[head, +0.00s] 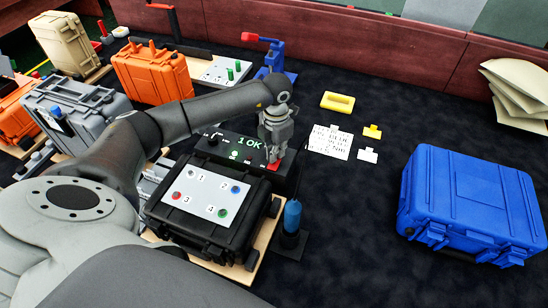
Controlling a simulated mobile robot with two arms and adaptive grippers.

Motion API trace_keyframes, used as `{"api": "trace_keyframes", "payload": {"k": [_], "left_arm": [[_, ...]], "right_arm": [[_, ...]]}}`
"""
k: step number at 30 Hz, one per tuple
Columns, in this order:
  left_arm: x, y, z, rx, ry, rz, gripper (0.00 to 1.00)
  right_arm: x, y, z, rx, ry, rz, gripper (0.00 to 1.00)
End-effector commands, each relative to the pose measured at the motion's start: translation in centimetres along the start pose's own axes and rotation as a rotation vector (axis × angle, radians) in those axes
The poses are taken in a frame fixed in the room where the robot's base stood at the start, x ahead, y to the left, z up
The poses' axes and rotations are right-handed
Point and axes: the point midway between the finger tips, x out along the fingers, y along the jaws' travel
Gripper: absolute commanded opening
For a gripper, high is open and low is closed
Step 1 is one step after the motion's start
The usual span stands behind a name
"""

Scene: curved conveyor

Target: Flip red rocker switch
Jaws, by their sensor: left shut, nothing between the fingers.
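A black control box (218,146) with a green lit display that reads "1 OK" stands in the middle of the head view. A small red part (274,166), which looks like the red rocker switch, shows at the box's right end. My left gripper (273,157) is shut and empty, pointing down right at the red part. It partly hides the switch, so I cannot tell which way the switch is tilted or whether the fingertips touch it. My right gripper is not in view.
A black case (158,213) with a numbered white panel sits in front of the box. A blue cylinder (292,215) stands beside it. A blue case (470,195) lies at the right. Orange cases and a grey case (72,108) stand left.

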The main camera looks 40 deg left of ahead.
Motion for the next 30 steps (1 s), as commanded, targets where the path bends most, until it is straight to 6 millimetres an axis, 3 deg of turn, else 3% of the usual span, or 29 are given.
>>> {"api": "trace_keyframes", "payload": {"k": [22,30], "left_arm": [[1.3,0.0,-0.1,0.0,0.002,0.0,0.0],[0.2,-0.1,-0.1,0.001,0.003,-0.001,0.0]], "right_arm": [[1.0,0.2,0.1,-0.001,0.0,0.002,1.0],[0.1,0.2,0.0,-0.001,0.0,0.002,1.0]]}}
